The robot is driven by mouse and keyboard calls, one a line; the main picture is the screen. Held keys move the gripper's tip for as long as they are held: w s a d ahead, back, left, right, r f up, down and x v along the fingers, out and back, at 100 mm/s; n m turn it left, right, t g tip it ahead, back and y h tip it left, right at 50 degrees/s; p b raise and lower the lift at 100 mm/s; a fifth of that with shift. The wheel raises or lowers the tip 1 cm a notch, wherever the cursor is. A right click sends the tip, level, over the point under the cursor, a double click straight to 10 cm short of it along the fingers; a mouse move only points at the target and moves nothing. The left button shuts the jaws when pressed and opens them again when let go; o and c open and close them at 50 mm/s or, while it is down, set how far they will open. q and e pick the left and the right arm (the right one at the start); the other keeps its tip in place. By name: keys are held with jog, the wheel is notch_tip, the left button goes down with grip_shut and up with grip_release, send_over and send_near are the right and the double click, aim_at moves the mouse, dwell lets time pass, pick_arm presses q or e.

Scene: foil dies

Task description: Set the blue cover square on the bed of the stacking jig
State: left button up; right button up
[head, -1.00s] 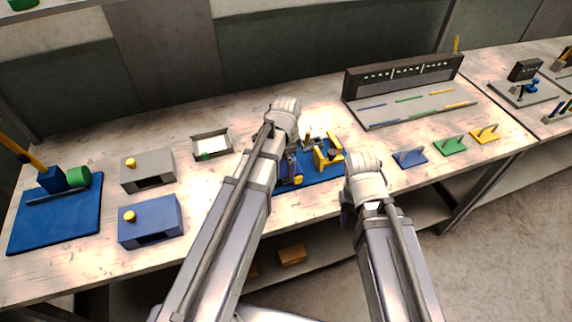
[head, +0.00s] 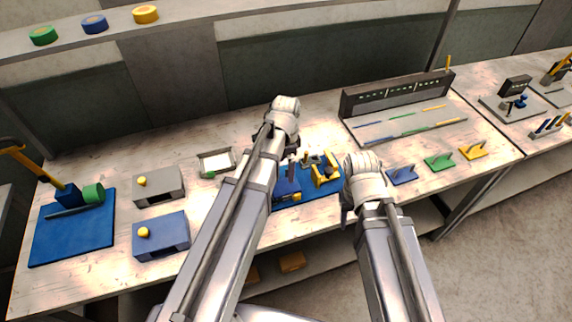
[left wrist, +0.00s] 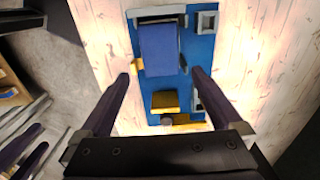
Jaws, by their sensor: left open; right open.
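The blue cover (left wrist: 160,50) lies on the bed of the stacking jig, against a grey bar at one end. Its edges look nearly in line with the jig, perhaps slightly turned. The jig's blue base (left wrist: 203,48) carries yellow and grey blocks. The head view also shows the cover (head: 287,183) and jig (head: 318,186), partly behind my left arm. My left gripper (left wrist: 161,77) is open above the jig, its fingers apart on either side of the cover's near end, holding nothing. My right gripper (head: 346,208) is open by the table's front edge, its fingers mostly hidden.
A blue box (head: 161,236) and a grey box (head: 158,186), both with yellow knobs, stand left. Blue, green and yellow plates with upright pieces (head: 439,162) lie right. A dark panel (head: 395,93) stands behind.

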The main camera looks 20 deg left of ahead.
pick_arm(q)
jog(key=s+d+r+n+y+p, duration=0.1)
jog(key=s+d+r+n, duration=0.2)
jog(key=s+d+n, duration=0.4)
jog(key=s+d, duration=0.3)
jog(key=s, duration=0.4)
jog(key=shift+s+d+p, duration=0.15)
jog(key=shift+d+p, duration=0.1)
jog(key=shift+p, duration=0.1)
pick_arm(e)
notch_tip(320, 180, up, 3)
jog(key=shift+f, duration=0.1)
